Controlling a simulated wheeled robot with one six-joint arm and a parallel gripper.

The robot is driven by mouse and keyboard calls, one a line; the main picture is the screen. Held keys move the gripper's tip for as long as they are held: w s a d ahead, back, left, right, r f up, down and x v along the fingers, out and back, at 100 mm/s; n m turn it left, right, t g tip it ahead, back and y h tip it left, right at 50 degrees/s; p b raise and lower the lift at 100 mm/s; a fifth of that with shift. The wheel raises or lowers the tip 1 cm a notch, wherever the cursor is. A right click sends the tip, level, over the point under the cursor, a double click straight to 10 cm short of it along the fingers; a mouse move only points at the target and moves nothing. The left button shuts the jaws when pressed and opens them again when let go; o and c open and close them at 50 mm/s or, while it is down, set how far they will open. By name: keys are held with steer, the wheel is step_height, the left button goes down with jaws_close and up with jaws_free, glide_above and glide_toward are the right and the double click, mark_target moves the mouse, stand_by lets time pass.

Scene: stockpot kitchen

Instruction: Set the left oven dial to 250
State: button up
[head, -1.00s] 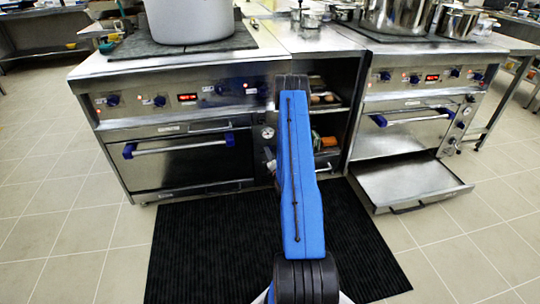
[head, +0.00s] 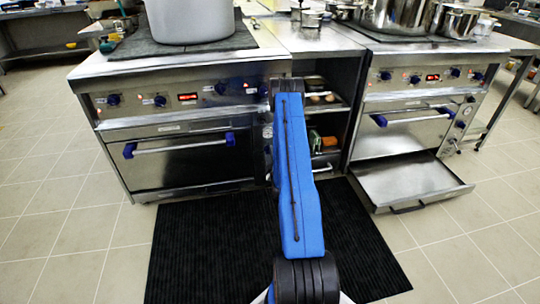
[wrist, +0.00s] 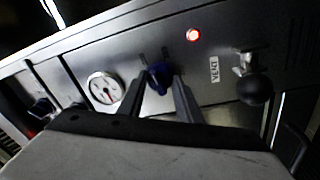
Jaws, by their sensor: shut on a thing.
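A small dark blue dial (wrist: 159,74) sits on a steel panel in the wrist view. My gripper (wrist: 161,84) has one finger on each side of it and is shut on it. Short marks show on the panel above the dial, but I cannot read any number. In the head view the left oven (head: 190,165) stands left of my blue arm. My gripper and the dial are hidden there behind the arm, near the oven's right end.
In the wrist view a round white gauge (wrist: 106,88) is left of the dial. A lit red lamp (wrist: 193,35), a VENT label (wrist: 214,69) and a black ball knob (wrist: 255,90) are right of it. The right oven's lower drawer (head: 411,183) stands open.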

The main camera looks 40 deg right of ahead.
steer(key=shift+a+r+m+g, duration=0.1)
steer(key=shift+m+g, duration=0.4)
steer(key=shift+m, duration=7.6)
steer(key=shift+r+m+g, duration=0.1)
steer(key=shift+m+g, duration=0.4)
steer(key=shift+m, duration=7.6)
steer(key=o, duration=1)
steer(key=shift+o, duration=0.2)
